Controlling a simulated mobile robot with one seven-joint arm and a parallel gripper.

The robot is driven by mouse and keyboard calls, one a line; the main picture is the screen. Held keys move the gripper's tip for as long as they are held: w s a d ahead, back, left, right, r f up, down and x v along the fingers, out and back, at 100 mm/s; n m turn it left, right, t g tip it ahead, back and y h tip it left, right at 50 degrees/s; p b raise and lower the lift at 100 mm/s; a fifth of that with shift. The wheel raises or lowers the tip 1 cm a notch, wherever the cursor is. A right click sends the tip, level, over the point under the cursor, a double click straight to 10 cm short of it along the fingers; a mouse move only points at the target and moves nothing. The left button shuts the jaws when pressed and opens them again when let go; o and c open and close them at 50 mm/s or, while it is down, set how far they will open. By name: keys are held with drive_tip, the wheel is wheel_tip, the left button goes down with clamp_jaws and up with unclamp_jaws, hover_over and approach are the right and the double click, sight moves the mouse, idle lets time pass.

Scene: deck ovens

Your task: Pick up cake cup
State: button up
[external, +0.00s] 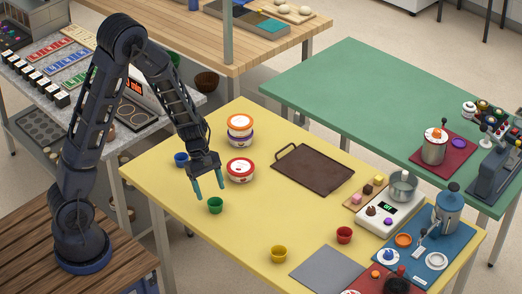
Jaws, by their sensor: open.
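Several small cups stand on the yellow table (255,225), and I cannot tell which is the cake cup. A green cup (215,206) stands near the table's left side. A blue cup (181,159) is near the back left edge. A yellow cup (278,254) and a red cup (344,235) are toward the front. My gripper (209,186) points down with its teal fingers apart and nothing between them. It is just above the green cup in the picture; the exact gap is hard to judge.
Lidded tubs (240,170) stand close to the right of my gripper. A dark brown tray (312,169) lies behind. A scale (391,211) with a pot, a blue mat (437,250) with utensils, and a grey mat (327,270) fill the right and front. The table's middle is clear.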

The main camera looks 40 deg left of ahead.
sight(218, 211)
drive_tip(key=shift+x, duration=3)
drive_tip(key=shift+d, duration=0.15)
drive_tip(key=c, duration=1)
drive_tip(key=shift+r, duration=0.15)
